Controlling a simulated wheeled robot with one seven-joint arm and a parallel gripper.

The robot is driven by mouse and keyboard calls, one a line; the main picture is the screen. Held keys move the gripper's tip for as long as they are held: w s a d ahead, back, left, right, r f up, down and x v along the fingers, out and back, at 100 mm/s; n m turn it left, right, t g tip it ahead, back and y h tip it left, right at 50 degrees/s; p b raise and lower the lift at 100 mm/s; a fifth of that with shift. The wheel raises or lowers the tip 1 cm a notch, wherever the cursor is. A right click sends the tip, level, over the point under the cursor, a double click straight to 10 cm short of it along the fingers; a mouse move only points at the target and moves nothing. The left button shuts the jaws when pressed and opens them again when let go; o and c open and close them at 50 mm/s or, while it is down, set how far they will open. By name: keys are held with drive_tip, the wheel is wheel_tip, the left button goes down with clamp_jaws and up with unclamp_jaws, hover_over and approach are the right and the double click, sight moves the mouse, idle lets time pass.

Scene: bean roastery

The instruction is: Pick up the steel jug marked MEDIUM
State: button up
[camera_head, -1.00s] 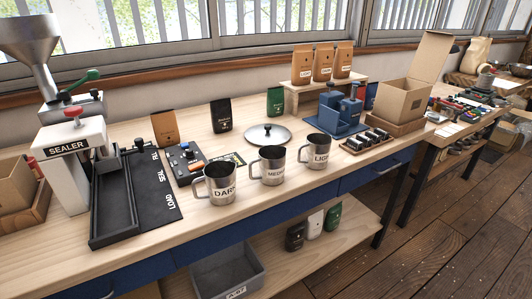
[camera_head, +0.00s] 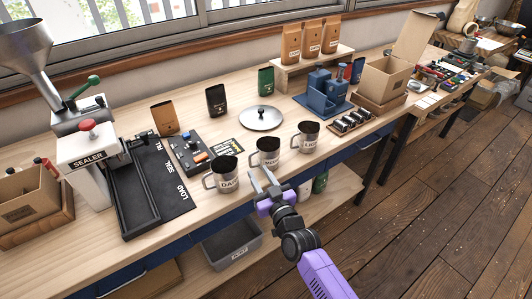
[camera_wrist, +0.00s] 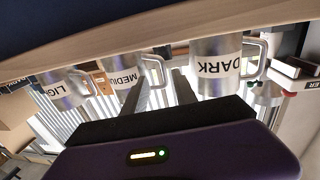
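The steel jug marked MEDIUM (camera_head: 266,152) stands upright on the front edge of the wooden bench, its label partly hidden behind my gripper's fingers. My gripper (camera_head: 263,180) is open and empty, just in front of and below it. In the wrist view, upside down, the MEDIUM jug (camera_wrist: 125,76) lies beyond the fingers, left of centre. The similar DARK jug (camera_head: 222,173) stands to its left and the LIGHT jug (camera_head: 307,137) to its right in the head view. The fingers appear apart from all the jugs.
A black board marked LOAD (camera_head: 165,190) and a sealer (camera_head: 92,165) stand to the left. A blue device (camera_head: 322,90) and a cardboard box (camera_head: 385,78) are to the right. A grey bin (camera_head: 232,246) is on the lower shelf.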

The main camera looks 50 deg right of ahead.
sight(250, 166)
drive_tip(key=x, duration=0.6)
drive_tip(key=shift+w+a+f, duration=0.15)
drive_tip(key=shift+w+f, duration=0.05)
drive_tip(key=shift+w, duration=0.15)
drive_tip(key=shift+c, duration=0.2)
clamp_jaws()
idle(0.9)
